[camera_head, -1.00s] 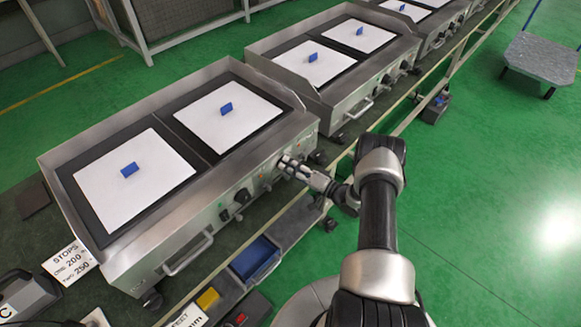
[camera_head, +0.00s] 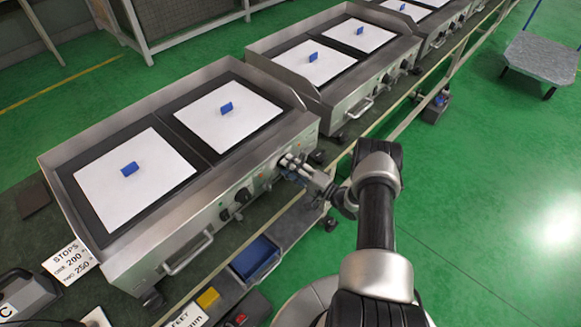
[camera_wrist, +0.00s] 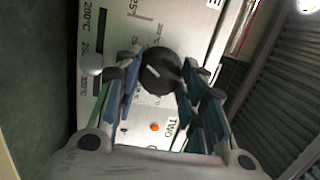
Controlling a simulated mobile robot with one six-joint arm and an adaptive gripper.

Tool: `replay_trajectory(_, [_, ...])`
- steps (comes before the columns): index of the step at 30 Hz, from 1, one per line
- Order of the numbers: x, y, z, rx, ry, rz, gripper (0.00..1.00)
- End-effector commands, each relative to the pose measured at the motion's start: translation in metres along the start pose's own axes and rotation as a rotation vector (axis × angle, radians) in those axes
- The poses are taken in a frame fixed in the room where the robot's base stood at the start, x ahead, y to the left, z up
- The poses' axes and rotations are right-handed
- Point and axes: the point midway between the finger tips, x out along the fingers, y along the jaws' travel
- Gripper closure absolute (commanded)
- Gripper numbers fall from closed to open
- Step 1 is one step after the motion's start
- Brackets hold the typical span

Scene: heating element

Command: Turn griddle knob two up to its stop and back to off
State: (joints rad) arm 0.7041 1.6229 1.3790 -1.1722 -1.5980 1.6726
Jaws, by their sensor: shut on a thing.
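The griddle (camera_head: 190,195) stands on the bench with knobs along its front panel. Knob two (camera_wrist: 161,70) is a round black knob, seen in the wrist view between my fingers, above an orange light (camera_wrist: 154,127) and the printed word TWO. My gripper (camera_wrist: 158,82) is shut on the knob, a blue-padded finger on each side. In the head view my gripper (camera_head: 290,163) is at the right part of the front panel and hides the knob. Dial markings around the knob are partly covered by the fingers.
A drawer handle (camera_head: 187,254) juts out below. A blue bin (camera_head: 255,257) is under the bench edge. A second griddle (camera_head: 335,60) stands beyond.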

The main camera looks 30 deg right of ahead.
Motion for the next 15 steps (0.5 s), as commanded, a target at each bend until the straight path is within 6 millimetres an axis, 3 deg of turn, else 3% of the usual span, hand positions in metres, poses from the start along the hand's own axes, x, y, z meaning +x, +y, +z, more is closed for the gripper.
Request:
replay_trajectory(7, [0.0001,-0.0004,-0.0008,-0.002,0.002,-0.001,0.86])
replay_trajectory(8, [0.0001,-0.0004,-0.0008,-0.002,0.002,-0.001,0.61])
replay_trajectory(15, [0.0001,-0.0003,-0.0005,-0.002,0.001,0.000,0.45])
